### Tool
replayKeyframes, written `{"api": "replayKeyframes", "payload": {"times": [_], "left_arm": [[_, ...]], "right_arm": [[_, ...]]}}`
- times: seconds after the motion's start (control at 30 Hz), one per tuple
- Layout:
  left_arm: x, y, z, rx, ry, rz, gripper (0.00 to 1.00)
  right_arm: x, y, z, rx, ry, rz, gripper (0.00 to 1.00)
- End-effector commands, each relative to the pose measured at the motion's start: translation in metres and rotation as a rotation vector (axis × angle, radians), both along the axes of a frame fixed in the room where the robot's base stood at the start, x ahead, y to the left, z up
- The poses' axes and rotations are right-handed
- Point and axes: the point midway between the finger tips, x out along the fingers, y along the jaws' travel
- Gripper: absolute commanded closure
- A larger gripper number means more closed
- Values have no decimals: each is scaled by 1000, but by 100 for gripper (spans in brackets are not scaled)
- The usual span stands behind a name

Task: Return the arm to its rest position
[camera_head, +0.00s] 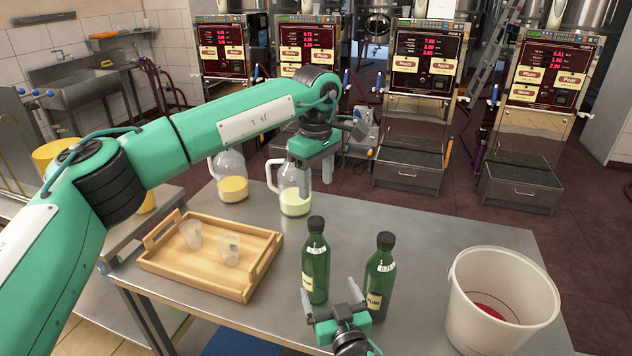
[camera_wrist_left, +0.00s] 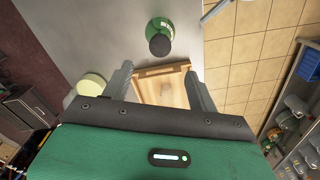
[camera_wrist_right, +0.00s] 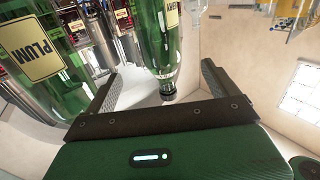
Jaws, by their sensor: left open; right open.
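My left gripper (camera_head: 316,172) hangs over the table just right of a glass jug with pale liquid (camera_head: 295,204). It is open, and in the left wrist view (camera_wrist_left: 158,72) nothing lies between its fingers. My right gripper (camera_head: 330,287) is low at the table's front, before two dark-capped green bottles. It is open; in the right wrist view (camera_wrist_right: 161,70) its fingers are apart and empty. The left green bottle (camera_head: 316,262) and the right green bottle (camera_head: 380,272), labelled Plum, stand upright. The Plum bottle (camera_wrist_right: 35,50) looms close in the right wrist view.
A wooden tray (camera_head: 200,277) holds two clear cups. A second jug (camera_head: 232,188) with yellow liquid stands behind it. A white bucket (camera_head: 455,300) is at the right. The steel table (camera_head: 425,222) is bare between bottles and back edge. Several dispensers (camera_head: 424,60) stand behind.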

Motion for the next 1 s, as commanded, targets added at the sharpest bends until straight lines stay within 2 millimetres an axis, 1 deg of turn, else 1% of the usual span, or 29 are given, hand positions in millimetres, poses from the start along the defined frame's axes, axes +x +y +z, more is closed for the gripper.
{"api": "replayKeyframes", "payload": {"times": [0.13,0.43,0.47,0.53,0.57,0.67,0.7,0.8,0.9,1.0], "left_arm": [[0,0,-1,0,0,0,40],[0,-1,-2,-3,1,0,40],[-1,-2,-3,-9,4,-1,40],[-6,-12,-13,-46,17,-5,40],[-9,-19,-18,-73,26,-8,40],[-27,-53,-43,-216,75,-9,40],[-37,-69,-52,-287,103,-3,40],[-63,-109,-67,-471,178,24,40],[-86,-141,-72,-638,259,70,40],[-108,-168,-71,-803,350,131,40]], "right_arm": [[-5,-1,-1,0,1,0,9],[-5,-2,0,-1,2,-1,9],[-5,-2,-1,-1,3,-2,9],[-6,-5,-2,-3,13,-9,9],[-7,-7,-3,-3,19,-14,9],[-11,-17,-9,-7,52,-38,9],[-13,-22,-12,-11,70,-50,9],[-19,-33,-19,-18,113,-79,9],[-25,-44,-26,-25,154,-103,9],[-31,-55,-33,-33,197,-127,9]]}}
